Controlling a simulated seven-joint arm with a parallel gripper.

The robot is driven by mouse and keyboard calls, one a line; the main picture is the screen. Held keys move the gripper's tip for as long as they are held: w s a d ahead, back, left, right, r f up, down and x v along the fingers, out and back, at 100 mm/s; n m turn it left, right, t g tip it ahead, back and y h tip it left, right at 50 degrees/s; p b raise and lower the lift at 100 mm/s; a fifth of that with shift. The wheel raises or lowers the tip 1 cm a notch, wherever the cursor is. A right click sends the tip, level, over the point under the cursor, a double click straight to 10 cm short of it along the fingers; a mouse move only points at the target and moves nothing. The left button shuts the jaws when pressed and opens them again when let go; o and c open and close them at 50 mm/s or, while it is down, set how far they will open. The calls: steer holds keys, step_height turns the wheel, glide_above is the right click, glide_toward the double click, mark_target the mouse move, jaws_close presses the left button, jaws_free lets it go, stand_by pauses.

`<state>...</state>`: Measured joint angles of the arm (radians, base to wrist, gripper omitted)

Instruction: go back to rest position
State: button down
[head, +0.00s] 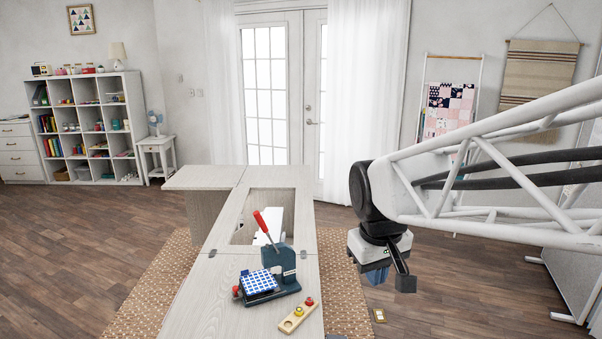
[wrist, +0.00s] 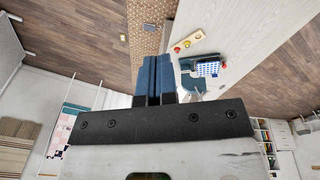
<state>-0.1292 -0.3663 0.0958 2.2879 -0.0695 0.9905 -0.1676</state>
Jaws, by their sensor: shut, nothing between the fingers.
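My gripper (head: 378,276) hangs from the white arm at the right of the head view, pointing down, to the right of the cabinet top and clear of it. In the wrist view its two blue fingers (wrist: 153,75) lie side by side, shut with nothing between them. The sewing cabinet (head: 190,300) stands left of my gripper, its pale wooden top opened out with a rectangular opening. No task object is named beyond my own arm.
On the cabinet are a dark blue press (head: 283,262) with a red-handled lever, a blue checked cloth piece (head: 258,282) and a wooden strip (head: 298,316) with small coloured knobs. A small tan item (head: 379,316) lies on the floor below my gripper. Floor around is open.

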steer(key=s+d+f+m, duration=0.2)
steer(key=s, duration=0.5)
steer(key=s+d+f+m+t, duration=0.1)
steer(key=s+d+m, duration=0.1)
steer(key=s, duration=0.5)
steer(key=shift+s+d+f, duration=0.3)
steer(key=shift+d+f, duration=0.1)
steer(key=shift+d, duration=0.15)
